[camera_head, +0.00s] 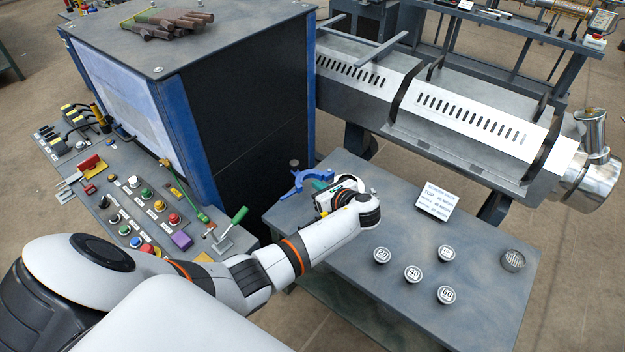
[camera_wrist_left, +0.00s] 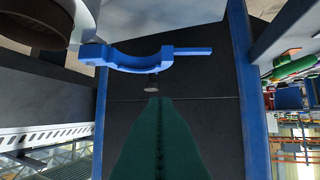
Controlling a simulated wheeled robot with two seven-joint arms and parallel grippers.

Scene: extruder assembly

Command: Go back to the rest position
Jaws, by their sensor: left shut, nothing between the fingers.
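My left arm comes in from the left over the control panel and reaches above the grey table. My left gripper (camera_head: 322,184) is mostly hidden behind its own wrist. Its green fingers (camera_wrist_left: 153,100) meet along a seam in the left wrist view, shut and empty. A blue curved bracket (camera_head: 299,181) is just beyond the fingertips; it also shows in the left wrist view (camera_wrist_left: 140,62), apart from the fingers in the picture. My right gripper is in neither view.
The grey table (camera_head: 385,290) bears several round marked discs, a white sign (camera_head: 436,201) and a round mesh piece (camera_head: 512,261). A dark cabinet with blue edges (camera_head: 245,120) stands behind the arm. A control panel (camera_head: 130,205) with buttons and a green-handled lever (camera_head: 238,217) lies close to the arm.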

